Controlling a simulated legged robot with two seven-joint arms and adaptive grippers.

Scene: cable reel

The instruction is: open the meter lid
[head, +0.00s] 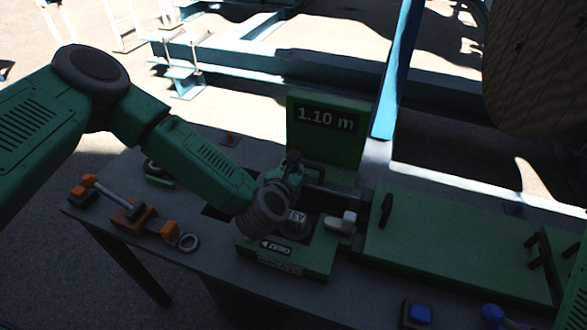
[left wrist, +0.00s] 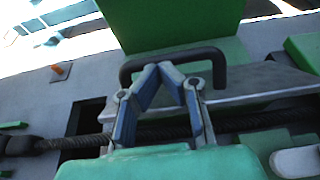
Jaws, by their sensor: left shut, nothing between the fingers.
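The meter is a green box (head: 285,262) marked "ZERO" in the middle of the bench, with a green display panel (head: 325,130) reading "1.10 m" behind it. A black loop handle (left wrist: 205,52) shows in the left wrist view; I cannot tell which part is the lid or how far it stands open. My left gripper (head: 292,165) is over the meter and hides part of it. In the left wrist view its fingers (left wrist: 163,68) are shut and empty, tips together just below the handle's bar; contact is unclear. My right gripper is out of view.
A dark cable (left wrist: 85,142) crosses behind my left fingers. A white lever (head: 342,223) stands at the meter's right. A green panel (head: 455,245) lies to the right, with a blue button (head: 420,313) in front.

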